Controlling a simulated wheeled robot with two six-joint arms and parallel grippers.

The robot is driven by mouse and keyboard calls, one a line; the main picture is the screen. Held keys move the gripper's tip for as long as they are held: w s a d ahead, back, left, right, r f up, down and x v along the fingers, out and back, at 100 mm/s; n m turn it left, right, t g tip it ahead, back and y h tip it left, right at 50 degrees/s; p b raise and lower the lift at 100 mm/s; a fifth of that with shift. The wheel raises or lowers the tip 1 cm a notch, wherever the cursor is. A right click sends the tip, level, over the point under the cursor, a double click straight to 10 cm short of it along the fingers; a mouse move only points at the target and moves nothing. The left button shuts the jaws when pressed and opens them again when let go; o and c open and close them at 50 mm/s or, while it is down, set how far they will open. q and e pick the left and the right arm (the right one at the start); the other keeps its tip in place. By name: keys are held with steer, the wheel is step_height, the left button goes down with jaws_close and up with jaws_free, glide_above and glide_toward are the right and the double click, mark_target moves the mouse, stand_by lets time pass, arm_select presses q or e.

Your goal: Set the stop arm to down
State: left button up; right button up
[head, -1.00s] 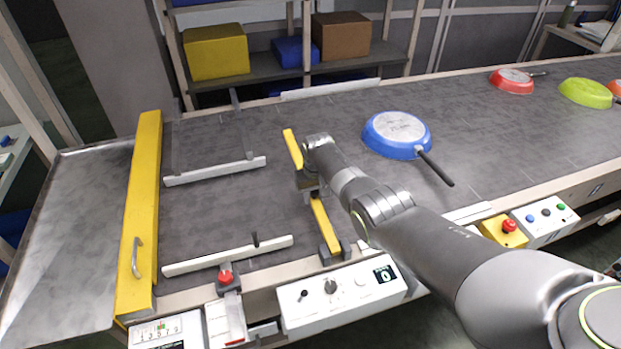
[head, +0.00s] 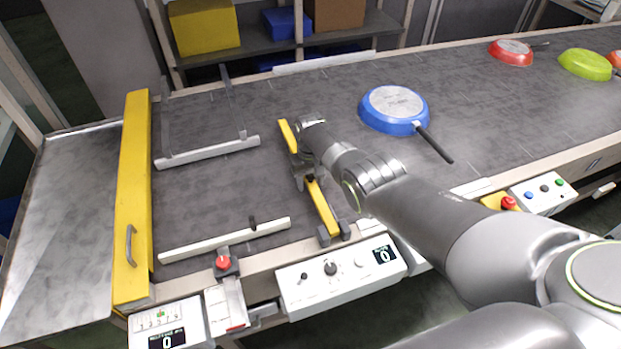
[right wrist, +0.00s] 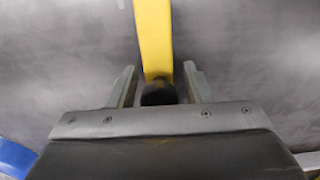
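The stop arm (head: 321,208) is a yellow bar with a black knob, running across the belt from a dark hinge block at the front rail. Its exact height above the belt is hard to tell. It also shows in the right wrist view (right wrist: 153,35). My right gripper (head: 304,178) is over the middle of the bar. In the right wrist view, its two fingers (right wrist: 160,84) are apart on either side of the black knob (right wrist: 159,92), with visible gaps. My right arm hides part of the bar. My left gripper is not in view.
A blue pan (head: 394,108) lies upside down on the belt to the right, with red (head: 510,53) and green (head: 585,64) pans farther off. White guide rails (head: 225,240) and a yellow gate (head: 132,200) stand left. A control box (head: 340,272) sits at the front edge.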

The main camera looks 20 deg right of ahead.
steer(key=shift+o, duration=0.2)
steer(key=shift+w+r, duration=0.1)
steer(key=shift+r+p, duration=0.3)
steer(key=shift+r, duration=0.15)
step_height(320, 180, up, 5)
steer(key=shift+r+p, duration=0.1)
steer(key=shift+p, duration=1.1)
step_height(320, 180, up, 11)
steer(key=shift+w+b, duration=0.15)
steer(key=shift+b, duration=0.15)
